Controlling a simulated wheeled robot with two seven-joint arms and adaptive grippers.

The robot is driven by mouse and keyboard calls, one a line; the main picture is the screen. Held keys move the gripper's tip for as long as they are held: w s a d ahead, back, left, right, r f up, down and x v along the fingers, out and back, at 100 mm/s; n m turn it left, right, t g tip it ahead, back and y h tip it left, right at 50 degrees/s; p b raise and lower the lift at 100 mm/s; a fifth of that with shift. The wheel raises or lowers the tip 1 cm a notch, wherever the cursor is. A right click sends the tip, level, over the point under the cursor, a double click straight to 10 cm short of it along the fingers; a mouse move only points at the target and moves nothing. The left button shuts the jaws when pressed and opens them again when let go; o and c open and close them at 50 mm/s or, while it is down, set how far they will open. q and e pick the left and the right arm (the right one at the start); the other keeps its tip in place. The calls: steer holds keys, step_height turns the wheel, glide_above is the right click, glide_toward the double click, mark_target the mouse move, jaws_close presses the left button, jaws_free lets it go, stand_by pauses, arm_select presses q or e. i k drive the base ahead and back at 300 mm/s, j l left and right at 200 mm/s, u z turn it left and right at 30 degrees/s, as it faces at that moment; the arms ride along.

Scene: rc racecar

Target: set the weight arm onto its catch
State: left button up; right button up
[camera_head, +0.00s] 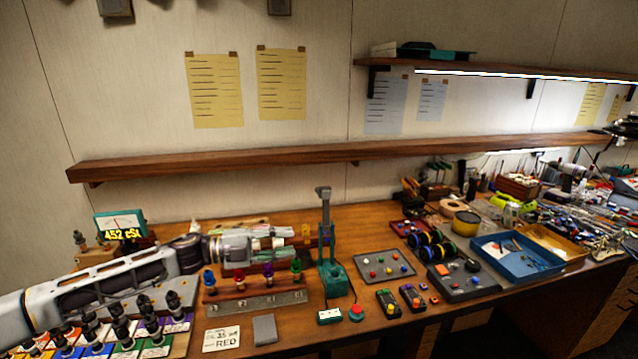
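A green device (331,276) stands on the bench at the picture's middle, with an upright green post topped by a grey head (323,191). I cannot tell for sure which part is the weight arm, and no catch can be made out. My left gripper (292,242) reaches in from the left, low over the bench, to the left of the green post and behind a rack of coloured pegs. Its fingertips point right toward the post. Whether they are open or shut on something is too small to tell. My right gripper is out of view.
The wooden rack (256,302) with coloured pegs stands in front of my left gripper. A meter (120,226) is at the left. A grey button panel (384,267), a blue tray (516,258) and cluttered tools fill the right. A shelf (330,155) runs above the bench.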

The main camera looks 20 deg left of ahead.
mark_target(324, 193)
steer(key=i+j, duration=0.65)
steer(key=i, duration=0.15)
